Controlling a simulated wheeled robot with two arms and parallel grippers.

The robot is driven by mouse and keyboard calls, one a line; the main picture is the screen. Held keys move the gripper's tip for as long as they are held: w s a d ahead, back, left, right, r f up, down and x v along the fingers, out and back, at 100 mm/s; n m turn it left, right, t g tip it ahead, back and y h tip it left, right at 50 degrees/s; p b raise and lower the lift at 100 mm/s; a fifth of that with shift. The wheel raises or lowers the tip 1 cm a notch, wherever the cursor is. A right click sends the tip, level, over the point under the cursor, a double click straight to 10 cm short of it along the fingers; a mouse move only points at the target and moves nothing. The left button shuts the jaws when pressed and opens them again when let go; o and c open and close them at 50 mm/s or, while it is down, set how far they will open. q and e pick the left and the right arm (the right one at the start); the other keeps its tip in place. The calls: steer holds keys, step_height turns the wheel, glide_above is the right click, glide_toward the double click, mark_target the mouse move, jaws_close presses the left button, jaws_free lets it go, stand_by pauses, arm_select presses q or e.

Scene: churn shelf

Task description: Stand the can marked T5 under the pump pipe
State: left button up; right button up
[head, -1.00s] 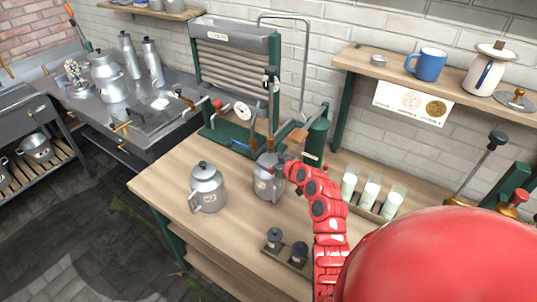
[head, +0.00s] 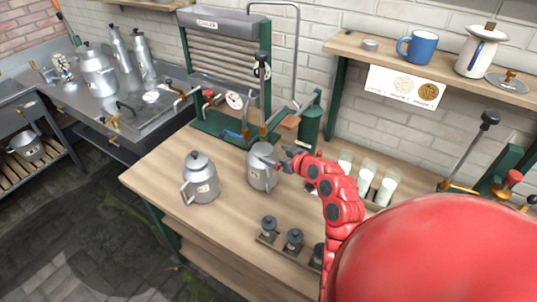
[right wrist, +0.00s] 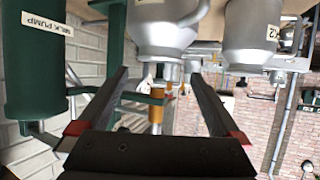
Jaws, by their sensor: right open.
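A grey metal can (head: 262,167) stands upright on the wooden bench, with a small label I cannot read. A second grey can (head: 201,180) with a lid and side handle stands to its left. I cannot tell which is T5. Both cans seem to show at the top of the right wrist view (right wrist: 165,28), where the second can's label (right wrist: 268,33) is partly legible. My right gripper (head: 287,160) is open beside the first can's right side; its jaws (right wrist: 158,76) hold nothing. The green milk pump (head: 310,128) stands behind and right; it fills the wrist view's left (right wrist: 35,65). My left gripper is out of view.
A green-based churn device (head: 225,125) with a ribbed panel stands behind the cans. Several small dark-lidded pots (head: 293,240) sit on a strip at the bench's front. Milk glasses (head: 366,181) stand on the right. The bench left of the second can is clear.

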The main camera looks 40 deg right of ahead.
steer(key=b+v, duration=0.1)
steer(key=v, duration=0.3)
steer(key=shift+s+r, duration=0.2)
steer(key=shift+s, duration=0.15)
